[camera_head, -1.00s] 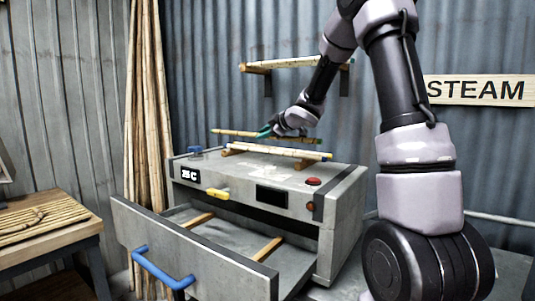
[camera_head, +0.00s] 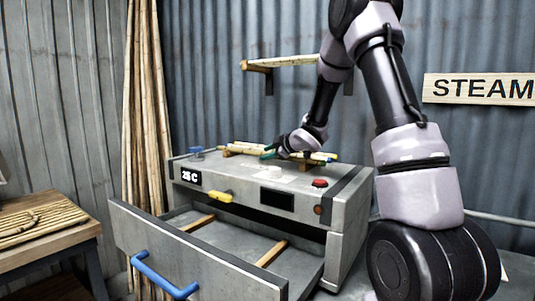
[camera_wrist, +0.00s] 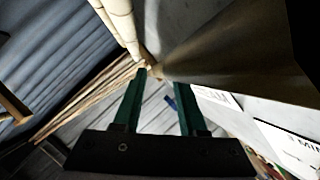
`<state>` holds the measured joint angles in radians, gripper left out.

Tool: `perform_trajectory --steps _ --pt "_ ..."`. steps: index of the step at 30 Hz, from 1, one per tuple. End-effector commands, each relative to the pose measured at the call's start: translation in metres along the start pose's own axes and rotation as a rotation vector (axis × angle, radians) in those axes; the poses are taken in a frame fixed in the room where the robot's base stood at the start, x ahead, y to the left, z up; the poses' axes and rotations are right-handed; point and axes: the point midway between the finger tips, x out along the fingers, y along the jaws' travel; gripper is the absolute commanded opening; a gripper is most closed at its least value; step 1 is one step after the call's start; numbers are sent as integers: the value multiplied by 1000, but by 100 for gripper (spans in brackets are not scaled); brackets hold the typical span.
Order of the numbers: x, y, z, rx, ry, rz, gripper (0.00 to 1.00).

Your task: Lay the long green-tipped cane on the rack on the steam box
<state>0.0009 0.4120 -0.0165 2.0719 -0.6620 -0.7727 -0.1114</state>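The steam box (camera_head: 190,215) stands in the middle of the head view with its front drawer open. Pale canes (camera_head: 243,147) lie side by side at the low wooden rack on its top, partly hidden by my gripper. Yellow and blue marks show at their right end; I cannot make out a green tip. My gripper (camera_head: 270,153) is low over the rack, beside the canes. In the wrist view, its green fingers (camera_wrist: 160,80) stand apart with no cane seen clamped between them. Pale canes (camera_wrist: 120,20) run just beyond the left finger.
A wall shelf (camera_head: 258,66) with a pale cane on it is above the box. Tall canes (camera_head: 145,110) lean on the wall at left. A wooden table (camera_head: 60,235) stands at front left. The open drawer (camera_head: 190,255) juts forward.

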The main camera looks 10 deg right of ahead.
Motion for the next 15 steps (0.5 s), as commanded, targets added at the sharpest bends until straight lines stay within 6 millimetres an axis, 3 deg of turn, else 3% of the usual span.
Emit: perform_trajectory --steps 11,15 --pt "-1 1 -1 0 0 0 57" --pt "-16 2 -1 1 -1 2 57"
